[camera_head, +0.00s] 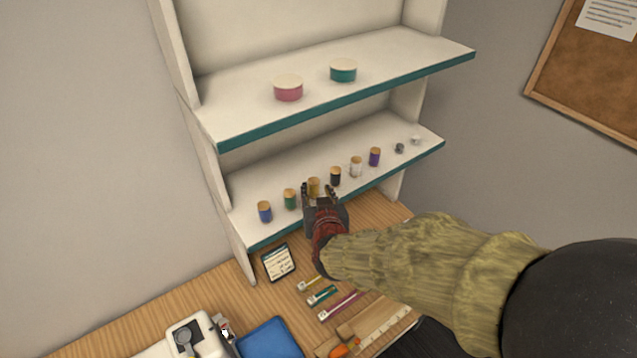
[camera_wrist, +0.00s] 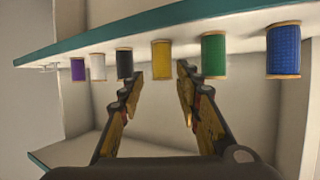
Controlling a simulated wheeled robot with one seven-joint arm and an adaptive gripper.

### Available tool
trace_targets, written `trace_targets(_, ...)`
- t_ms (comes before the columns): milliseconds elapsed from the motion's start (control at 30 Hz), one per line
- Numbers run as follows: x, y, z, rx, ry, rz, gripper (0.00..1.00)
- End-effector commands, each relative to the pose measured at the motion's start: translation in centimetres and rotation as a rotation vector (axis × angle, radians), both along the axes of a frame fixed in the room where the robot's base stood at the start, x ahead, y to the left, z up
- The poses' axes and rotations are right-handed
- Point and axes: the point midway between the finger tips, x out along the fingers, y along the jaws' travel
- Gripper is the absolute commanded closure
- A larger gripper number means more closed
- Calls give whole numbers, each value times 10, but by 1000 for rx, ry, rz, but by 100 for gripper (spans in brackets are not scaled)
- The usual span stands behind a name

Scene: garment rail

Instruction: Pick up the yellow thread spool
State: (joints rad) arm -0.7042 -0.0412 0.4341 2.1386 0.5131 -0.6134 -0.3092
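The yellow thread spool (camera_head: 314,186) stands upright on the lower shelf, in a row between a green spool (camera_head: 290,199) and a black spool (camera_head: 335,176). My gripper (camera_head: 318,194) is open at the shelf's front edge, its fingers pointing at the yellow spool and partly covering it. In the wrist view, which is upside down, the yellow spool (camera_wrist: 161,60) lies in line with the gap between the open fingertips (camera_wrist: 160,80). The fingers hold nothing. I cannot tell whether the tips reach alongside the spool.
Blue (camera_head: 265,211), white (camera_head: 356,167) and purple (camera_head: 375,156) spools share the row, with small items at its right end. An upper shelf (camera_head: 400,66) overhangs, bearing pink (camera_head: 288,88) and teal (camera_head: 343,71) tins. Below is a wooden table (camera_head: 240,290) with a sewing machine (camera_head: 190,335).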

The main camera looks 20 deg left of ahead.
Motion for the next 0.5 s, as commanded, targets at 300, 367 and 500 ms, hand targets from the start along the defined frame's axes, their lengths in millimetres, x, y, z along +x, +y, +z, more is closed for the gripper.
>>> trace_targets(300, 28, 14, -10, -1, 1, -1, 66)
trace_targets(367, 34, 17, -13, -1, 1, -1, 66)
trace_targets(500, 45, 22, -18, 0, 1, 0, 66)
